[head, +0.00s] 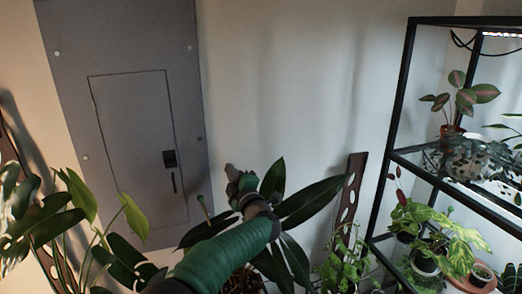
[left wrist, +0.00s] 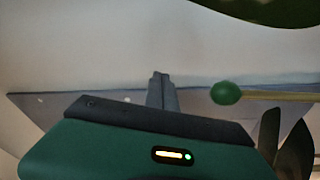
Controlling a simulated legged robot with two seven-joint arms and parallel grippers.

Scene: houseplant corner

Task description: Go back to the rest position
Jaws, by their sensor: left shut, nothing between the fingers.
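My left arm, in a green sleeve, reaches up from the bottom middle of the head view. Its dark gripper (head: 234,172) is shut and empty, in front of the wall and beside the long dark leaves of a plant (head: 315,200). In the left wrist view the shut fingers (left wrist: 161,76) point away toward the pale wall and the edge of a grey panel. A green rounded tip on a thin stalk (left wrist: 226,93) is to the right of the fingers, apart from them. My right gripper is in neither view.
A grey wall panel (head: 130,100) with a small door is behind on the left. A large-leaved plant (head: 70,215) stands at lower left. A black-framed shelf (head: 396,130) with several potted plants stands on the right. The wall between panel and shelf is bare.

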